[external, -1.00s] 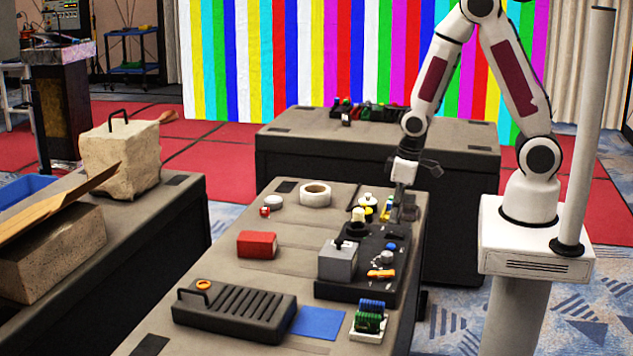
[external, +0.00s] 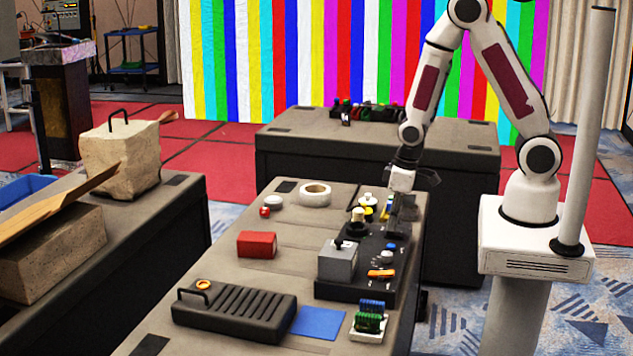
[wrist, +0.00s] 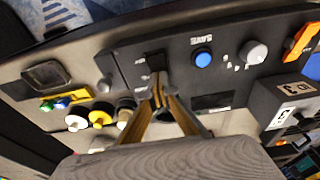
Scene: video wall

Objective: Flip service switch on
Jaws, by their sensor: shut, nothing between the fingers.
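A black control panel (external: 350,291) lies on the near table, and its face fills much of the wrist view (wrist: 225,80). My gripper (external: 398,233) is shut and empty, pointing down at the panel's far end. In the wrist view its fingertips (wrist: 158,92) meet just beside a small black switch-like part (wrist: 156,62), partly covering it; I cannot tell whether they touch. No "service" label is readable, so I cannot confirm that this part is the service switch or its position. A blue button (wrist: 203,58) marked SAVE sits beside it.
A grey knob (wrist: 254,52) and an orange lever (wrist: 302,42) are farther along the panel. A grey box (external: 338,262) stands on its left side. Yellow and white knobs (wrist: 100,115) are close to my gripper. A red box (external: 257,244) and a tape roll (external: 314,194) lie left.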

